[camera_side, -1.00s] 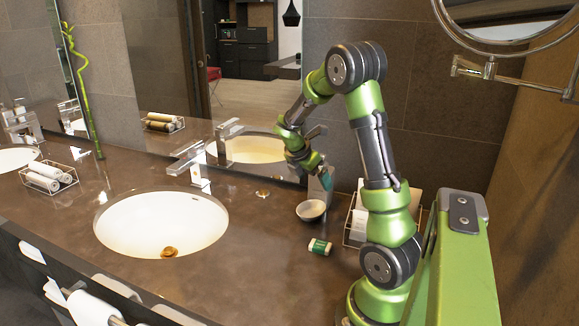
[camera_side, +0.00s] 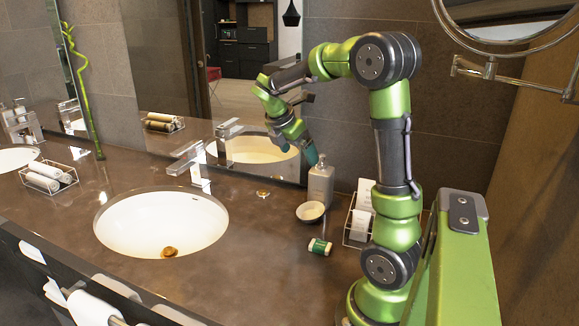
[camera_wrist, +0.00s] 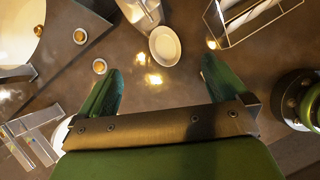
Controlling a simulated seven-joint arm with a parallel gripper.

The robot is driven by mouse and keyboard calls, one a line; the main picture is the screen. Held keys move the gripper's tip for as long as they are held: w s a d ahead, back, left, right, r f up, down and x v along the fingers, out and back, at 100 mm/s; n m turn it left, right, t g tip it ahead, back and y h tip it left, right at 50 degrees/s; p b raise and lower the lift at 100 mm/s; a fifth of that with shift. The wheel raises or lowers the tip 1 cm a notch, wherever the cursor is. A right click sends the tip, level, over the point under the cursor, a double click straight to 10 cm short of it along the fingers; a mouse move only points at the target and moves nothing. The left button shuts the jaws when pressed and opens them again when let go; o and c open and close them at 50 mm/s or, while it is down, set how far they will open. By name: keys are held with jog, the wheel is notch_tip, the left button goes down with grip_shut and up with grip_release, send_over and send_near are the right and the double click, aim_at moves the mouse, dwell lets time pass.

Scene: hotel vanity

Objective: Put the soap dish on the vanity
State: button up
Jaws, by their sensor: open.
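The soap dish appears to be the small white bowl (camera_side: 310,211) standing upright on the brown vanity top (camera_side: 265,265). In the wrist view the white dish (camera_wrist: 165,46) lies just beyond the fingertips, within the gap between them. My gripper (camera_side: 309,154) is in the air above and behind the dish, close to the top of a grey dispenser bottle (camera_side: 320,186). The green fingers in the wrist view (camera_wrist: 160,70) are spread wide, with nothing between them and clear of the dish.
The bottle stands right behind the dish. A wire tray (camera_side: 352,235) is to the right, the sink (camera_side: 160,222) to the left, and the mirror behind. The counter between sink and packet is clear.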

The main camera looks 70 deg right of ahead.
jog(key=s+a+r+m+t+y, duration=0.1)
jog(key=s+a+m+t+y, duration=0.1)
jog(key=a+m, duration=0.6)
jog(key=s+a+r+m+t+y, duration=0.1)
jog(key=a+m+t+y, duration=0.4)
jog(key=a, duration=1.7)
jog(key=s+m+t, duration=0.1)
jog(key=m+t, duration=0.1)
jog(key=m, duration=0.2)
jog(key=shift+r, duration=0.2)
